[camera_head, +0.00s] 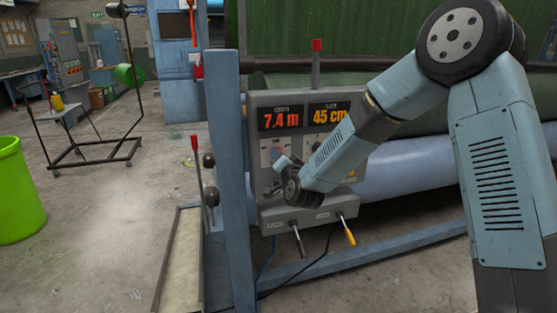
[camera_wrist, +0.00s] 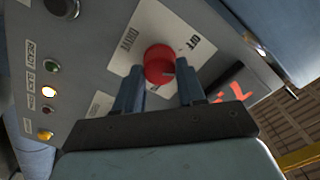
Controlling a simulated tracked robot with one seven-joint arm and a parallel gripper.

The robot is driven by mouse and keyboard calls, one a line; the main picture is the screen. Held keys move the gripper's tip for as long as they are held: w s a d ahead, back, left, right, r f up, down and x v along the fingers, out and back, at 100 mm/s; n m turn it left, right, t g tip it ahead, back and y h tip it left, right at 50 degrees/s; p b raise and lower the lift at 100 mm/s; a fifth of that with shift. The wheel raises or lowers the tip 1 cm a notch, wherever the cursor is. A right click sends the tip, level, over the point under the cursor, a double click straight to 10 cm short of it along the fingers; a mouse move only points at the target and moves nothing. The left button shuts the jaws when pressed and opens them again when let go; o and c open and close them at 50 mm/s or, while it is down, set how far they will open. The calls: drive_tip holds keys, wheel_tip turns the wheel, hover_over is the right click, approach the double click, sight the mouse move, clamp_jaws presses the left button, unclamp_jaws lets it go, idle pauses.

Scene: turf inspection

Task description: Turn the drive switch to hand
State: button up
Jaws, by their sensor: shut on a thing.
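The drive switch (camera_wrist: 159,66) is a round red knob on a pale plate (camera_wrist: 128,38) in the wrist view. The plate reads DRIVE, with OFF at its right end; other markings are hidden or unclear. My gripper (camera_wrist: 159,75) has a finger on each side of the knob and is shut on it. The knob's exact pointing direction is hard to tell.
Two displays (camera_head: 281,117) read 7.4 m and 45 cm above my wrist. A blue post (camera_head: 232,180) and red-topped lever (camera_head: 195,145) stand left. Small lamps (camera_wrist: 49,92) sit beside the switch.

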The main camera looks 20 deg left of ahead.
drive_tip(key=m, duration=0.5)
drive_tip(key=shift+d+f, duration=0.15)
drive_tip(key=shift+f, duration=0.1)
drive_tip(key=shift+m, duration=0.3)
drive_tip(key=o, duration=0.7)
drive_tip(key=shift+c, duration=0.2)
drive_tip(key=o, duration=0.4)
drive_tip(key=shift+r, duration=0.1)
drive_tip(key=v, duration=1.3)
drive_tip(key=shift+s, duration=0.35)
drive_tip(key=shift+d, duration=0.15)
